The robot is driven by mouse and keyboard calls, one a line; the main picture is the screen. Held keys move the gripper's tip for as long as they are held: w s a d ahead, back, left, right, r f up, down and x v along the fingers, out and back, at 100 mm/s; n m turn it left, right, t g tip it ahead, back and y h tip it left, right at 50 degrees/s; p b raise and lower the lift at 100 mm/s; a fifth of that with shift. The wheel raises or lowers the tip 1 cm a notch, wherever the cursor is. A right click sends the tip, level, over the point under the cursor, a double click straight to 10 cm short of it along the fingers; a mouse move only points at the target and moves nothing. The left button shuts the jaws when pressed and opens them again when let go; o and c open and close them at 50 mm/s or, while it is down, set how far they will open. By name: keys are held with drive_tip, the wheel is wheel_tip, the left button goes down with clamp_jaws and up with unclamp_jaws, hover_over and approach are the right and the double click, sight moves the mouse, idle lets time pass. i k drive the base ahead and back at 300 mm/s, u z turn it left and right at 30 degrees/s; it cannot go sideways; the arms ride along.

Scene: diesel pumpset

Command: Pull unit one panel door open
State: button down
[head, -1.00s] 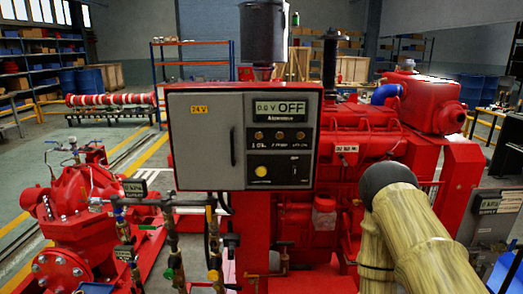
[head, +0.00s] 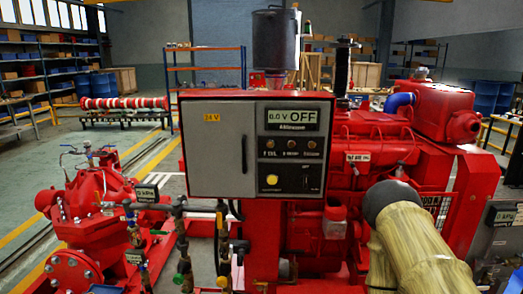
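The unit one panel is a red box with a grey door (head: 217,150) in the middle of the head view. The door looks shut. It has a dark vertical handle (head: 244,153) near its middle, a 24 V label at upper left, and a display (head: 292,118) reading 0.0 V OFF. Below the display are several knobs, a yellow button (head: 272,180) and a dark switch (head: 307,181). My arm shows at the lower right, in front of the engine and right of the panel. My gripper is not in view.
A red pump (head: 95,215) stands at lower left, with pipes and valves (head: 182,245) below the panel. The red engine (head: 375,140) is behind and right of the panel. A grey box (head: 495,250) is at the right edge. Shelves (head: 50,75) line the back; floor at left is open.

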sight(219, 136)
drive_tip(key=z, duration=0.35)
drive_tip(key=k, duration=0.85)
drive_tip(key=u, duration=0.9)
drive_tip(key=i, duration=0.5)
